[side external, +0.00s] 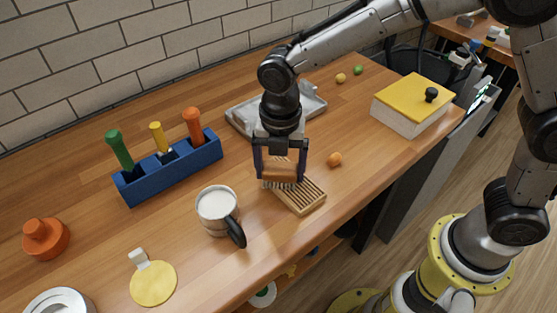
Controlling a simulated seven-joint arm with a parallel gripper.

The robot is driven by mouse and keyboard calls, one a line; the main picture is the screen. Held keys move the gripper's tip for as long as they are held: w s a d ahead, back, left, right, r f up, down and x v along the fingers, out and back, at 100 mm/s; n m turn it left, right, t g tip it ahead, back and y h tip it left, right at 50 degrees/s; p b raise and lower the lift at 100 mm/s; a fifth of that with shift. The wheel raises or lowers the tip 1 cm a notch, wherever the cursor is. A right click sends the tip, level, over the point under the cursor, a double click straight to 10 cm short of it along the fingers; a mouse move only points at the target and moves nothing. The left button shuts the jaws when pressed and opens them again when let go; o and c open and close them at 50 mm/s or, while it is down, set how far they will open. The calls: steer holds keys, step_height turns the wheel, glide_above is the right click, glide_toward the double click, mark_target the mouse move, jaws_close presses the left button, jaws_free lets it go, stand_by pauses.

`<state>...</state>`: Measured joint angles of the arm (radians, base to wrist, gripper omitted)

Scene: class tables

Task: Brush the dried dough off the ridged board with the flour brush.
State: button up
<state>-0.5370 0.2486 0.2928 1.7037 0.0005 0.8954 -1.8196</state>
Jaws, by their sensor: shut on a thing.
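My gripper (281,173) points down over the middle of the wooden table. It is shut on the flour brush (283,170), which has a light wooden body and bristles just visible below. The ridged board (302,196) is a small light-wood block with parallel grooves, lying on the table under and to the right of the brush. The brush is at the board's far left end; I cannot tell whether the bristles touch the ridges. The gripper and brush hide that end. I cannot make out dried dough on the visible ridges.
A grey tray (240,122) lies behind my gripper. A mug (217,208) with a dark handle stands at the front left. A blue rack (170,168) holds colored-handled tools. A yellow-topped box (412,105) stands far right.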

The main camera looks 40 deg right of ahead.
steer(key=d, duration=0.4)
steer(key=shift+s, duration=0.75)
steer(key=shift+a, duration=1.95)
steer(key=shift+s+a, duration=0.1)
steer(key=shift+s, duration=0.15)
steer(key=shift+s+d, duration=0.2)
steer(key=shift+s, duration=0.45)
steer(key=shift+d, duration=1.9)
step_height(320, 180, up, 8)
steer(key=shift+r, duration=0.1)
